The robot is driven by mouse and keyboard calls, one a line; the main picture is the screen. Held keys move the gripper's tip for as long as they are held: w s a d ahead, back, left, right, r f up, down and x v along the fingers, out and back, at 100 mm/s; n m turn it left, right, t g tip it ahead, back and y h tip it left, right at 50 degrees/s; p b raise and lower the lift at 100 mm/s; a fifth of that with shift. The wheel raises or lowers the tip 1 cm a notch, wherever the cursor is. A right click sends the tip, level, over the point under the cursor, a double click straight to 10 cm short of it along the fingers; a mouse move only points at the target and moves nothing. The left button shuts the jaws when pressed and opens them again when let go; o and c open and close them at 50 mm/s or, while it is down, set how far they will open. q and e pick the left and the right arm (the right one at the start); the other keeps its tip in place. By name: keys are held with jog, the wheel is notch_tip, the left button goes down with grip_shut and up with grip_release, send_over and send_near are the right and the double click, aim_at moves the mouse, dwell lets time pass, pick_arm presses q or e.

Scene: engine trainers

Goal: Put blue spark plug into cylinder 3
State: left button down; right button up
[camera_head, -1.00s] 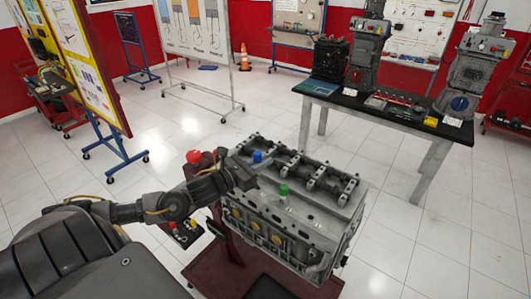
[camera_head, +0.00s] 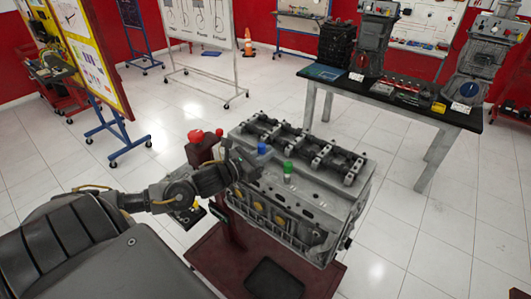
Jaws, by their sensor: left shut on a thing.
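The engine block (camera_head: 318,205) stands on a dark red stand in the middle of the head view, its top side up. The blue spark plug (camera_head: 262,149) is at the tip of my left gripper (camera_head: 247,160), over the left part of the block's top. The gripper is shut on it. The plug's lower end is hidden or too small to make out, so I cannot tell whether it touches the block. A green spark plug (camera_head: 288,167) stands upright in the block's top, just right of the gripper. My right gripper is not in view.
A red knob (camera_head: 195,137) is on the stand left of the block, close to my left forearm. A dark tray (camera_head: 274,278) lies on the stand's base. A workbench (camera_head: 447,112) with engine parts stands at the back right. The floor between is clear.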

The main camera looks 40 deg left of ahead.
pick_arm(q)
jog(key=shift+s, duration=0.1)
dwell(0.6)
jog(key=shift+f+b, duration=0.2)
jog(key=shift+b, duration=0.1)
jog(key=shift+f+b, duration=0.3)
jog(key=shift+f, duration=0.05)
jog(key=shift+f+b, duration=0.3)
jog(key=shift+b, duration=0.1)
dwell(0.3)
